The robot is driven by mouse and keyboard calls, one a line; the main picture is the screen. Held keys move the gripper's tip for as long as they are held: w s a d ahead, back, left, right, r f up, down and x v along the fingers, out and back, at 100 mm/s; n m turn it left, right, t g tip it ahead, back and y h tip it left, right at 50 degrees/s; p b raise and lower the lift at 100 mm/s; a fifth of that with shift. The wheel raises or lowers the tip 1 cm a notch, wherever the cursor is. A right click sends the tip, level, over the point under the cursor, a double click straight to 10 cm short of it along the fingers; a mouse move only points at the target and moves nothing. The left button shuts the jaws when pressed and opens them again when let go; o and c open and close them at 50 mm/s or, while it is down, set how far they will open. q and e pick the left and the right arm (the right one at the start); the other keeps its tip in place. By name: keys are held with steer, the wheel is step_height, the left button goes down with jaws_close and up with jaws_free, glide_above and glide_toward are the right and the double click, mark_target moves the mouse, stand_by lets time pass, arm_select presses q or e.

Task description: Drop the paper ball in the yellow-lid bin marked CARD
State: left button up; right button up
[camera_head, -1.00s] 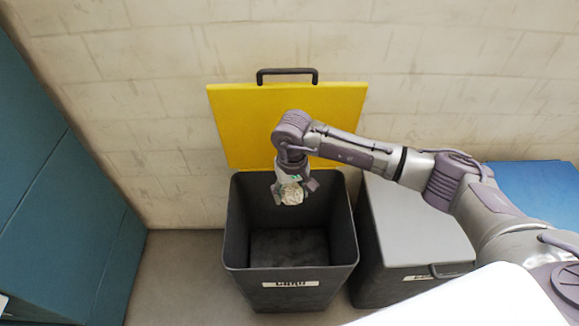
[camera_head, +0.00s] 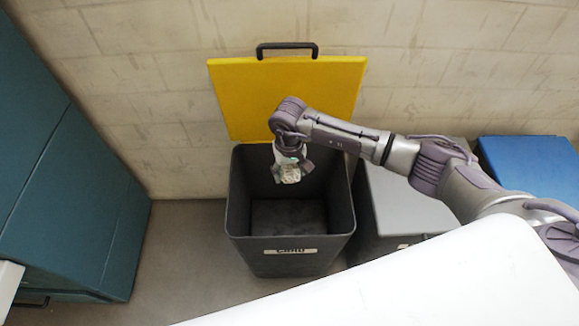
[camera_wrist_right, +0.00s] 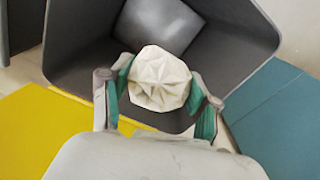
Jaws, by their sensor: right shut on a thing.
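The bin marked CARD (camera_head: 290,269) stands on the floor with its yellow lid (camera_head: 288,98) raised against the wall. Its inside looks empty. My right gripper (camera_head: 290,173) is over the bin's opening, towards the back. It is shut on a crumpled whitish paper ball (camera_head: 290,175). In the right wrist view the paper ball (camera_wrist_right: 159,79) sits between the two green-padded fingers, with the bin's dark inside (camera_wrist_right: 85,45) behind it. My left gripper is not in view.
A grey-lidded bin (camera_head: 405,205) stands close on the right, partly behind my arm, and a blue lid (camera_head: 530,165) shows beyond it. A teal cabinet (camera_head: 70,190) is on the left. A white surface (camera_head: 450,280) covers the lower right. Bare floor lies left of the bin.

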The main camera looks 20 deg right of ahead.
step_height(320, 180, down, 2)
steer(key=shift+f+b, duration=0.1)
steer(key=shift+b, duration=0.25)
steer(key=o, duration=1)
steer(key=shift+c, duration=0.2)
step_height(320, 180, up, 12)
steer(key=shift+r, duration=0.1)
steer(key=shift+a, duration=0.15)
